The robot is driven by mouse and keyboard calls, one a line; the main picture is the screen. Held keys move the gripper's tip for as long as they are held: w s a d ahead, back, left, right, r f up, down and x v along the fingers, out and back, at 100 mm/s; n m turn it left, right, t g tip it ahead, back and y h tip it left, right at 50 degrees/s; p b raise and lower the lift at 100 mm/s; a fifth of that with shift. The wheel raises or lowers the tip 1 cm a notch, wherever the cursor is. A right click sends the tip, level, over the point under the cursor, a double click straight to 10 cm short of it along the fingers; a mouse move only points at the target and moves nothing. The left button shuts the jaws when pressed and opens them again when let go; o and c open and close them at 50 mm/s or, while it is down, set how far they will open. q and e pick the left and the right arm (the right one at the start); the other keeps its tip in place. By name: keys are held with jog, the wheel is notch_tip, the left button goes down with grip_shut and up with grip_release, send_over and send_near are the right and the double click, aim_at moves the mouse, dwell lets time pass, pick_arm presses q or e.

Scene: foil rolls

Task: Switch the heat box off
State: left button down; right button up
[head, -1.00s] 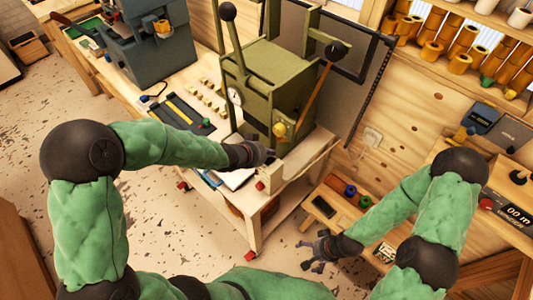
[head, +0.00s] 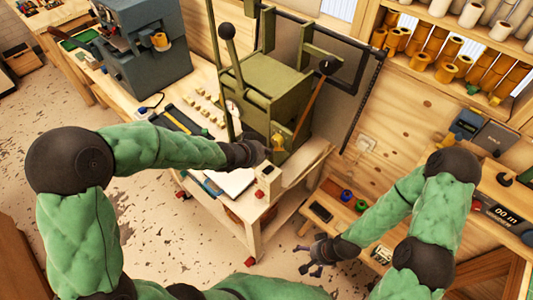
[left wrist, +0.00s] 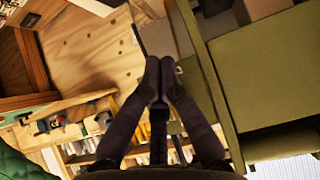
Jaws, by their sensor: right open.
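An olive-green press (head: 270,95) with a black-knobbed lever stands on the wooden bench. A small cream box (head: 269,176) with a red part low on its front sits at the bench's front corner. This may be the heat box; its switch position is too small to read. My left gripper (head: 264,153) is just behind and above the cream box, close to the press's lower front. In the left wrist view its fingertips (left wrist: 159,66) meet, with nothing seen between them. My right gripper (head: 309,255) is open and empty, low beside the right-hand bench.
A white sheet (head: 232,182) and a dark tray (head: 188,120) lie left of the press. A grey machine (head: 140,45) stands farther left. Shelves of gold rolls (head: 445,55) are at upper right. A low shelf with a dark phone-like object (head: 320,212) lies right of the bench.

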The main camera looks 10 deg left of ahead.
pick_arm(q)
jog(key=r+p+v, duration=0.1)
jog(key=p+v, duration=0.2)
jog(key=v, duration=0.4)
jog(key=shift+w+d+r, duration=0.2)
jog(key=shift+d+r, duration=0.05)
jog(key=shift+d, duration=0.05)
jog(key=shift+f, duration=0.1)
jog(key=s+f+n+g, duration=0.3)
jog(key=s+f, duration=0.4)
jog(key=f, duration=0.3)
jog(key=s+d+f+n+g+y, duration=0.1)
jog(key=s+f+n+g, duration=0.15)
jog(key=s+f, duration=0.6)
jog(key=s+f+n+g, duration=0.3)
jog(key=s+f+n, duration=0.15)
jog(key=f, duration=0.75)
notch_tip(320, 180, down, 10)
jog(key=d+m+b, duration=0.1)
jog(key=b, duration=1)
jog(key=shift+w+d+t, duration=0.3)
jog(key=shift+w+t, duration=0.05)
jog(key=shift+w, duration=0.05)
